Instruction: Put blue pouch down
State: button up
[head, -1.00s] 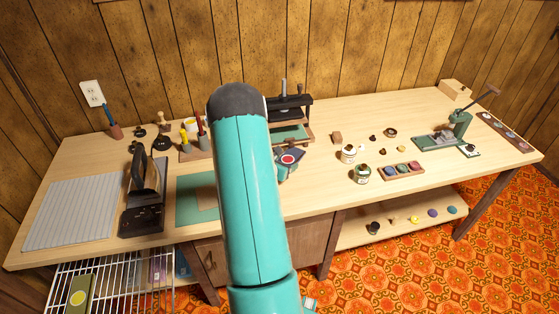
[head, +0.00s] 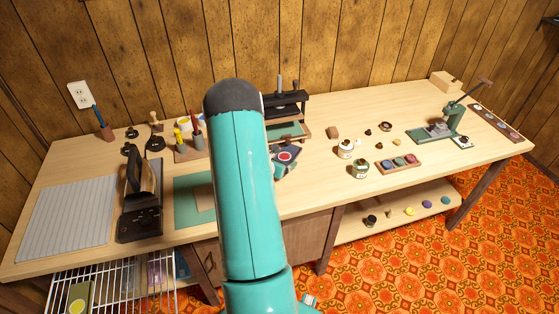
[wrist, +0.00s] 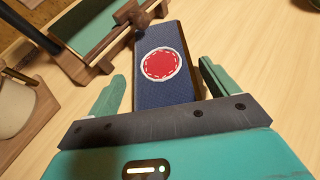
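The blue pouch (wrist: 165,94) has a round red patch with white stitching. In the wrist view it lies between the two teal fingers of my gripper (wrist: 163,72), with a small gap at each side, so the gripper is open around it. In the head view the pouch (head: 287,155) shows just right of my arm, over the bench in front of the press, with part of my gripper (head: 280,172) beside it. The pouch appears to rest flat on the bench, though its underside is hidden.
The black press (head: 287,103) with its wooden frame (wrist: 98,50) stands close behind the pouch. Two jars (head: 346,148) and a tray of coloured discs (head: 398,164) are to the right. The workbench (head: 325,185) is bare in front of the jars. A green mat (head: 190,190) lies left.

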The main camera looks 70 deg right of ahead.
jog(key=shift+r, duration=0.15)
jog(key=shift+a+r, duration=0.15)
jog(key=shift+a, duration=0.05)
jog(key=v, duration=1.1)
jog(key=shift+a, duration=0.25)
